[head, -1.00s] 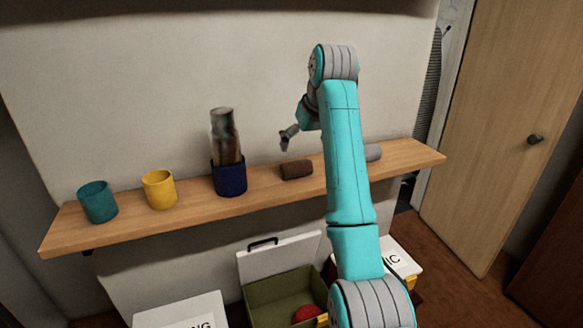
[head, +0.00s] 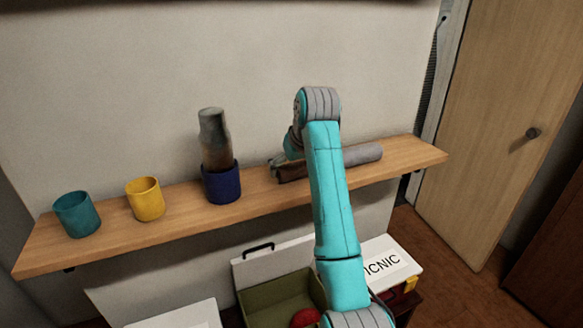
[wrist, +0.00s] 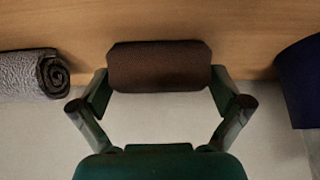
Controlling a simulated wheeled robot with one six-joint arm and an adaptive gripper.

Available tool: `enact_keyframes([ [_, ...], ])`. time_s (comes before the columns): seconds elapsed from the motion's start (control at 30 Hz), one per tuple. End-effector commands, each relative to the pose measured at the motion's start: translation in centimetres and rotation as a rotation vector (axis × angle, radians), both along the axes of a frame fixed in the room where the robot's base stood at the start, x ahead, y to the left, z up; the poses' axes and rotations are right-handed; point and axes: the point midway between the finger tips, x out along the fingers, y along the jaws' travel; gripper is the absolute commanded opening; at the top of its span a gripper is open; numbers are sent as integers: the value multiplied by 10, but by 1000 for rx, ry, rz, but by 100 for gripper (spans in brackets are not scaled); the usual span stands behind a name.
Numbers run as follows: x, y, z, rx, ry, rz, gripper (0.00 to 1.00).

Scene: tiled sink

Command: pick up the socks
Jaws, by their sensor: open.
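A brown rolled bundle (head: 292,174), which looks like the socks, lies on the wooden shelf between the dark blue cup and a grey roll. In the wrist view the brown bundle (wrist: 160,66) lies across the gap between the fingers of my gripper (wrist: 160,85). The fingers are open, one near each end of it; whether they touch it I cannot tell. In the head view my gripper (head: 280,162) is low over the shelf at the bundle, partly hidden by my arm.
A grey roll (head: 363,154) is right of the bundle. The dark blue cup (head: 222,186) holding a tall bottle (head: 213,140) is to its left. Yellow (head: 145,200) and teal (head: 76,215) cups stand farther left. Below are an open green box (head: 262,299) and a white PICNIC lid (head: 378,266).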

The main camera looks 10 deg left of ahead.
Motion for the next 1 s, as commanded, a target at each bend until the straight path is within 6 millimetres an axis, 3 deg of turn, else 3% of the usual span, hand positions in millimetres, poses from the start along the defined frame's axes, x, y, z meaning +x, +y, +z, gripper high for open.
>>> enact_keyframes([
  [0.2,0,0,0,1,-1,0,98],
  [0.37,0,0,0,1,-1,0,57],
  [0.4,0,0,0,1,-1,0,54],
  [0.73,0,0,5,0,-2,0,53],
  [1.0,1,0,50,2,-5,0,53],
])
